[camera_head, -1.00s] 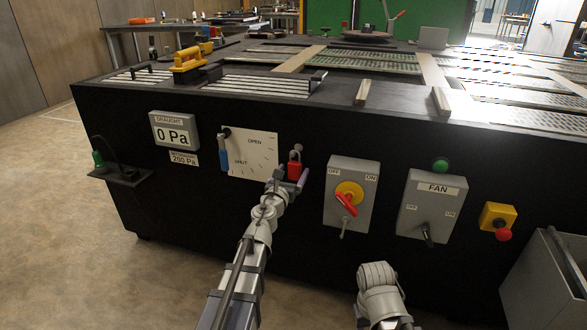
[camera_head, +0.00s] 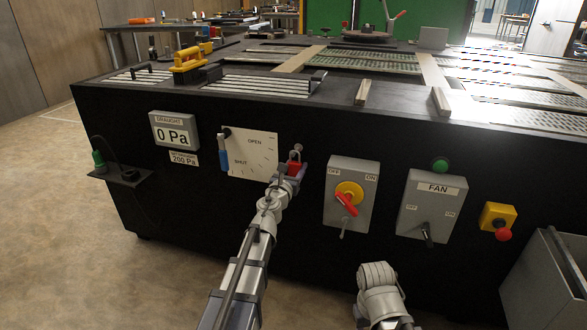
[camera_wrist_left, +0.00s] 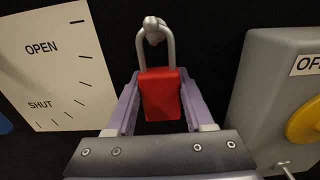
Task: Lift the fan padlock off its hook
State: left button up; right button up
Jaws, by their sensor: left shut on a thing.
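The fan padlock (camera_wrist_left: 160,95) has a red body and a grey shackle. In the left wrist view its shackle loops over a hook (camera_wrist_left: 153,32) on the dark front panel, and it hangs upright. It also shows in the head view (camera_head: 294,168), partly covered by my gripper. My left gripper (camera_head: 293,176) is shut on the padlock body, with a purple finger on each side in the left wrist view (camera_wrist_left: 160,103). My right arm shows low in the head view, but its gripper fingers cannot be made out.
The OPEN/SHUT dial plate (camera_head: 250,153) is left of the padlock. A grey switch box (camera_head: 367,170) with a red and yellow rotary switch is close on the right. The FAN box (camera_head: 420,200) and an emergency stop (camera_head: 498,217) are farther right.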

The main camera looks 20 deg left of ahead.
aim_at(291, 169)
pick_arm(q)
jog(key=c, duration=0.6)
jog(key=shift+r+p, duration=0.65)
jog(key=shift+s, duration=0.1)
jog(key=shift+s+a+r+p, duration=0.1)
jog(key=shift+s+r+p, duration=0.1)
jog(key=shift+s, duration=0.8)
jog(key=shift+s+r+p, duration=0.2)
jog(key=shift+s, duration=0.8)
jog(key=shift+s+a, duration=0.1)
jog(key=shift+s, duration=3.4)
